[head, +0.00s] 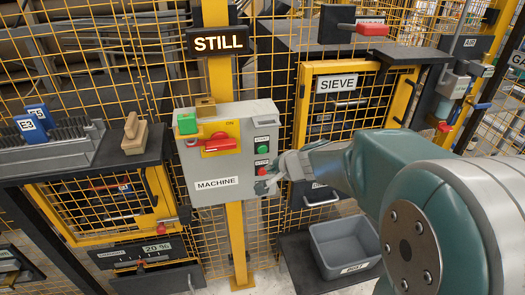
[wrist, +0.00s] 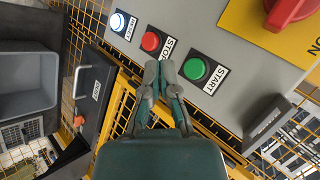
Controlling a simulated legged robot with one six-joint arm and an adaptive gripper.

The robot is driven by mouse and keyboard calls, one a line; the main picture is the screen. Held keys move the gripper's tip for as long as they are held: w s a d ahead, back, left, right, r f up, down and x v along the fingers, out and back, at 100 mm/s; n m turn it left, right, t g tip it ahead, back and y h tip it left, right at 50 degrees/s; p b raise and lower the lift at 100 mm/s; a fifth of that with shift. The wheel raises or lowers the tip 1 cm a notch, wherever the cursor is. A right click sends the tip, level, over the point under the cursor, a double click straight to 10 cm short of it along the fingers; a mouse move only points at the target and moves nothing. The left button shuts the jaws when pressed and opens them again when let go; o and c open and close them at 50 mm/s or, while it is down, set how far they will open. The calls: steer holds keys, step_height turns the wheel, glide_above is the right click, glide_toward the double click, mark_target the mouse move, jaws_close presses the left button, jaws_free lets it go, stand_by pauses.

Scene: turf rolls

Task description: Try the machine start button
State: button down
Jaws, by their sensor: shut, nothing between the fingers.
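The grey machine box (head: 225,185) labelled MACHINE is fixed to a yellow post. The green start button (wrist: 194,69) sits on its panel with a START label; it also shows in the head view (head: 262,149). The red stop button (wrist: 151,41) and a lit white button (wrist: 118,22) are in the same row. My gripper (wrist: 159,70) is shut and empty, its tips between the red and green buttons, just off their row. In the head view my gripper (head: 272,180) is at the panel's lower right. I cannot tell whether the tips touch the panel.
A sign (head: 218,43) reads STILL. Yellow mesh fencing (head: 150,60) surrounds the box. A grey bin (head: 345,245) stands below right.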

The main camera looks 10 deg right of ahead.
mark_target(266, 153)
steer(key=shift+w, duration=2.55)
steer(key=shift+w+r, duration=0.1)
steer(key=shift+w, duration=0.25)
steer(key=shift+w, duration=0.45)
steer(key=shift+s, duration=0.85)
steer(key=shift+s, duration=0.1)
steer(key=shift+s, duration=2.45)
